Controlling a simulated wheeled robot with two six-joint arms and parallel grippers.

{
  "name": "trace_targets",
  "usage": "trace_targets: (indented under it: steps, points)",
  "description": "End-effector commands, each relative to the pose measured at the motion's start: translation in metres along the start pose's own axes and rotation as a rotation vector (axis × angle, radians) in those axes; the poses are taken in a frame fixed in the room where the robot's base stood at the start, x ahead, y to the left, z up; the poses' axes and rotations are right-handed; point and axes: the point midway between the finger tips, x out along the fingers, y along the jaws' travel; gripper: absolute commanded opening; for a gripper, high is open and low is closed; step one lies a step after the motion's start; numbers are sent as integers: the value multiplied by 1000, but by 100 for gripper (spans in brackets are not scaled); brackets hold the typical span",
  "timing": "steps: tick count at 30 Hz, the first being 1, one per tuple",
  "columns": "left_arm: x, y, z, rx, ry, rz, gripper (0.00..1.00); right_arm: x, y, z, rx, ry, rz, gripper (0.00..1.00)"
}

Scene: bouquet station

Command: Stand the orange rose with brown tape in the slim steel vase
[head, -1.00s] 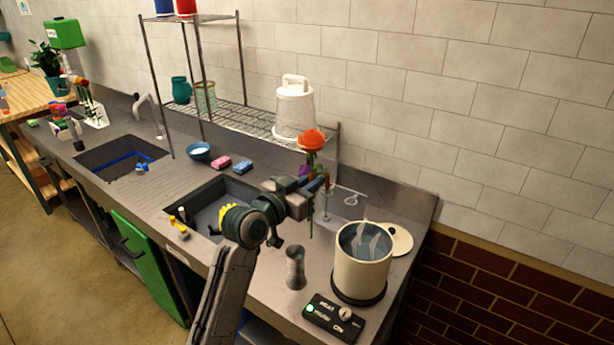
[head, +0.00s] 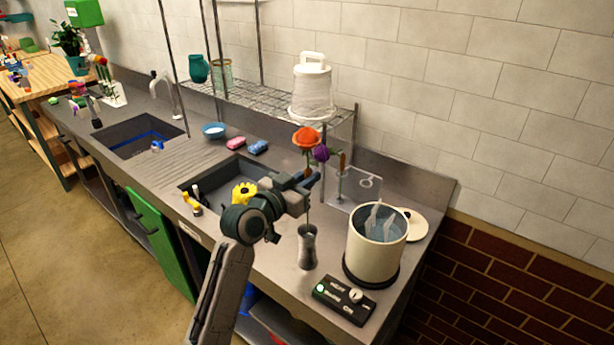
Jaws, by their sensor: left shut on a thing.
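The orange rose (head: 306,137) is upright in my left gripper (head: 308,187), which is shut on its stem. The stem's lower part runs down to the mouth of the slim steel vase (head: 307,249). From this angle I cannot tell whether the stem's tip is inside the mouth or just in front of or behind it. The vase stands upright on the counter, below the gripper. My right gripper is not in view.
A cream pot (head: 372,252) with water stands right of the vase, with a black control box (head: 343,298) in front. A purple flower (head: 320,153) and a clear holder (head: 363,186) are behind the gripper. A sink (head: 212,181) lies to the left.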

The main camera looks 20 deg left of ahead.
Motion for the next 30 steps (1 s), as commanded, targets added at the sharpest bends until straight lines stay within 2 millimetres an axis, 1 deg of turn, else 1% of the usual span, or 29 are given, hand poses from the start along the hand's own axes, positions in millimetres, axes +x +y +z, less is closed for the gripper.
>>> trace_targets:
  steps: [1,11,24,30]
  points:
    - [0,0,8,-1,0,0,0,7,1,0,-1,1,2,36]
    - [0,0,34,-1,1,0,0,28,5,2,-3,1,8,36]
    - [0,0,69,0,0,0,0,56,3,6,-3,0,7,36]
    - [0,0,79,0,0,0,0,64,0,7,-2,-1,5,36]
